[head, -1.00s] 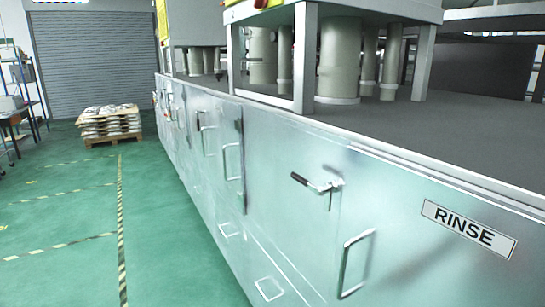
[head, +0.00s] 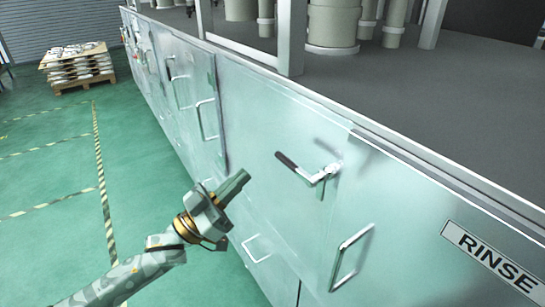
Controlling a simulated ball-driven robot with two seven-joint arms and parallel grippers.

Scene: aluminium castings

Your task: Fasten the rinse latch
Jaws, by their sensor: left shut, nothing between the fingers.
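The rinse latch (head: 312,174) is a metal lever with a black grip (head: 287,161), mounted on the pale metal front of the machine, left of the RINSE label (head: 493,258). The grip points up and to the left from its pivot. My left gripper (head: 236,184) is at lower left of the latch, in front of the panel, with its fingers shut and empty. It appears apart from the grip. My right gripper is not in view.
A bar handle (head: 351,257) sits below the latch, and another handle (head: 207,119) is on the panel to the left. A loaded pallet (head: 78,70) stands far back on the left. The green floor (head: 50,215) beside the machine is clear.

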